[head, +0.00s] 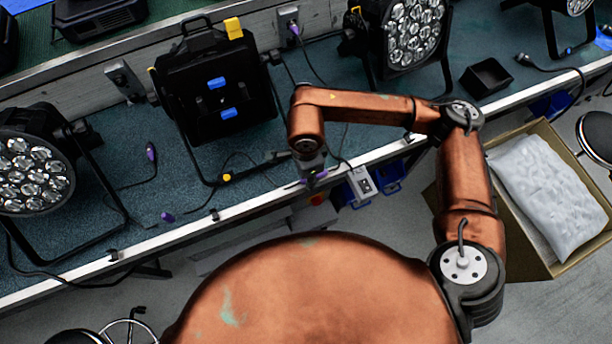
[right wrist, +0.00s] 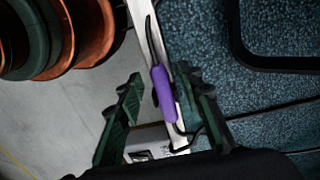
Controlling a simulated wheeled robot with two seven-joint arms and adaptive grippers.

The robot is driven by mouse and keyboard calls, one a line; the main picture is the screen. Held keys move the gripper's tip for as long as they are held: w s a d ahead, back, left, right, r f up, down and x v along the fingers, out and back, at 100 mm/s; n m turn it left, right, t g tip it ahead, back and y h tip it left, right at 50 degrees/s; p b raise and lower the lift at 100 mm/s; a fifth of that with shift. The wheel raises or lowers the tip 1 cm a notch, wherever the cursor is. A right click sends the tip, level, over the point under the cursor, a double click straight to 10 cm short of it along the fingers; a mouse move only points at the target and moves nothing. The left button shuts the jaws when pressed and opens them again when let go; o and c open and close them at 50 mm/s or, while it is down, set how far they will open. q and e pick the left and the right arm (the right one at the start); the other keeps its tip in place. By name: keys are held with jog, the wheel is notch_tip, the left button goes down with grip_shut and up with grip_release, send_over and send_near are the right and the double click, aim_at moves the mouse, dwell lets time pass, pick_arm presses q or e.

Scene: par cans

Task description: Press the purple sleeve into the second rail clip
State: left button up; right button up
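A purple sleeve (right wrist: 163,93) on a dark cable lies along the pale rail (right wrist: 145,20) in the right wrist view. My right gripper (right wrist: 159,80) is open, with its two green fingers on either side of the sleeve. There is a clear gap to the left finger; contact on the right cannot be told. In the head view the right gripper (head: 312,170) is at the bench's front rail (head: 250,202), the purple sleeve (head: 319,175) at its tip. Small black rail clips (head: 214,214) sit along the rail; any clip under the sleeve is hidden. My left gripper is not in view.
A black par can (head: 215,105) stands behind the rail, with others left (head: 34,170) and right (head: 410,35). More purple connectors (head: 151,152) lie on the bench. A grey box with sockets (head: 361,184) hangs below the rail. A cardboard box (head: 545,190) stands right.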

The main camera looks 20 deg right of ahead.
notch_tip(320, 180, up, 12)
jog(key=shift+f, duration=0.2)
